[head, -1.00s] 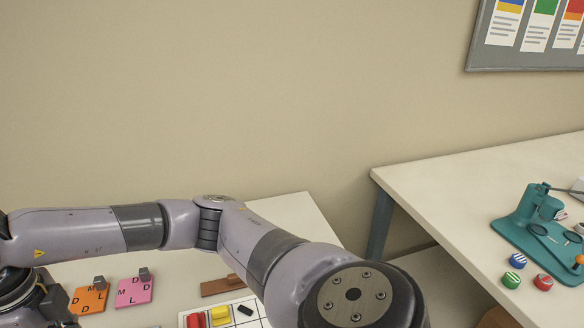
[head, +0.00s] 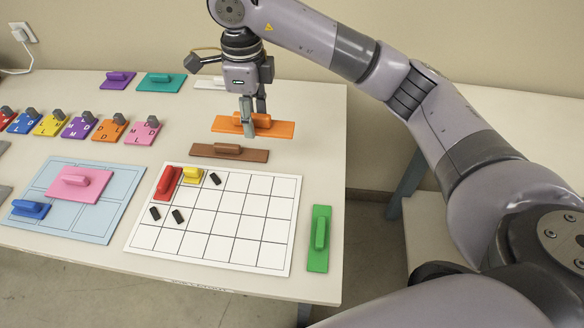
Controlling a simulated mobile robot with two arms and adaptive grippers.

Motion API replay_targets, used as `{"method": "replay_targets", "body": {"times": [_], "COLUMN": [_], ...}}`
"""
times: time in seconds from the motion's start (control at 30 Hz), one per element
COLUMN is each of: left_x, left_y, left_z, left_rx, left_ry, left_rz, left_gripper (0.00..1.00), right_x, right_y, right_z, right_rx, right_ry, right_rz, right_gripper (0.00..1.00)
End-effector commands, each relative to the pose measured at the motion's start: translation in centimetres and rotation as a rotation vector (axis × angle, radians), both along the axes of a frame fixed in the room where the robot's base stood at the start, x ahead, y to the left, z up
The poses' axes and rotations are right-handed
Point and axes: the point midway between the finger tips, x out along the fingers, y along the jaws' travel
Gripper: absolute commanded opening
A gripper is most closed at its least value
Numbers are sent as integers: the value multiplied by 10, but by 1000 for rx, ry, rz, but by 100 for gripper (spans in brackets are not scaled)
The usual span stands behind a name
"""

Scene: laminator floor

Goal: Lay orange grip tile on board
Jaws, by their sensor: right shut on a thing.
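The orange grip tile (head: 283,131) is a flat bar with a raised orange handle, at the back right of the table. My right gripper (head: 248,126) points down over it and is shut on its handle. The tile looks level; I cannot tell whether it touches the table. A white gridded board (head: 238,228) lies in front of it. It carries a red grip tile (head: 167,183), a yellow one (head: 191,175) and several small black pieces. A light blue board (head: 112,203) to its left carries a pink tile (head: 62,190) and a blue tile (head: 30,210). My left gripper is not in view.
A brown grip tile (head: 205,151) lies between the orange tile and the gridded board. A green one (head: 318,255) lies right of that board. Purple (head: 117,79), teal (head: 155,84) and white (head: 207,83) tiles lie at the back. Several lettered tiles line the left.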

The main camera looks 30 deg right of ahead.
Motion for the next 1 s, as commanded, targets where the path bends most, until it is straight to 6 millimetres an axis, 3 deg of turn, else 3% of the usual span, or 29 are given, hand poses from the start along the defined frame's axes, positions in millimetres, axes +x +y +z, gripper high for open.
{"method": "replay_targets", "body": {"times": [0.6, 1.0], "left_x": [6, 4], "left_y": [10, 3], "left_z": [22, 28], "left_rx": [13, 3], "left_ry": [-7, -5], "left_rz": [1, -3], "left_gripper": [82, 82], "right_x": [-1, -1], "right_y": [1, 1], "right_z": [-140, -181], "right_rx": [-1, 0], "right_ry": [6, 6], "right_rz": [2, 1], "right_gripper": [0, 0]}}
